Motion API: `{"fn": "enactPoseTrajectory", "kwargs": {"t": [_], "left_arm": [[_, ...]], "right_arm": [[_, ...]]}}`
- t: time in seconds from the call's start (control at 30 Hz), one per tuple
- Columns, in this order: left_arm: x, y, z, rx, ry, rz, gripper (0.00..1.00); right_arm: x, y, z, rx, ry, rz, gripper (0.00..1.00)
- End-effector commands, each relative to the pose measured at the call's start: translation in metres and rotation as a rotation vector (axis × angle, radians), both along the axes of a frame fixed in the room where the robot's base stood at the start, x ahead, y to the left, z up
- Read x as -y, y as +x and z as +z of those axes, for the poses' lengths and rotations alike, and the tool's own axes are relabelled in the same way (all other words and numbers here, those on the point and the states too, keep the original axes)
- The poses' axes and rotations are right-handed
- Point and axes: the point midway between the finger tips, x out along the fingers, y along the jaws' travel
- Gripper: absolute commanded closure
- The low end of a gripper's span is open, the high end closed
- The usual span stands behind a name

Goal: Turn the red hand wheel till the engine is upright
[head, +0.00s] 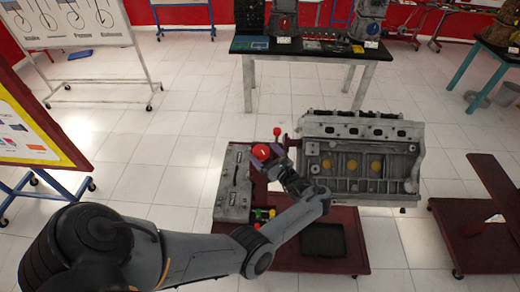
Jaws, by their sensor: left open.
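The engine (362,160) is a grey block on a dark red wheeled stand. A long flat side with several yellow round plugs faces me, and a row of openings runs along its upper edge. Red rounded parts of the hand wheel (261,152) show at the engine's left end, with another red knob (277,131) just above and to the right. My left gripper (272,161) is open at the larger red part, its fingers beside it. I cannot tell whether they touch it. My gripper and wrist hide much of the wheel. My right gripper is out of view.
A grey metal part (235,185) lies on the stand's base (345,235) left of the engine, beside small coloured pieces and a black tray (323,240). A dark red frame (485,225) stands to the right. A workbench (305,48) stands behind; white floor lies between.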

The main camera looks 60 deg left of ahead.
Motion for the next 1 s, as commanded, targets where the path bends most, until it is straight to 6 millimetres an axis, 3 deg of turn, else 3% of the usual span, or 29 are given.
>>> {"fn": "enactPoseTrajectory", "kwargs": {"t": [0.2, 0.4, 1.0], "left_arm": [[0.038, 0.005, -0.001, 0.002, -0.003, 0.000, 0.06], [0.058, 0.007, -0.001, 0.001, -0.002, 0.001, 0.06], [0.061, 0.000, -0.007, -0.008, 0.007, 0.000, 0.06]], "right_arm": [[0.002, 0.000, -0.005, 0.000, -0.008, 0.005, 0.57], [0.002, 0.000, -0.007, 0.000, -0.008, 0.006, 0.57], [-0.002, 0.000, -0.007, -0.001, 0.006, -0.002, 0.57]]}}
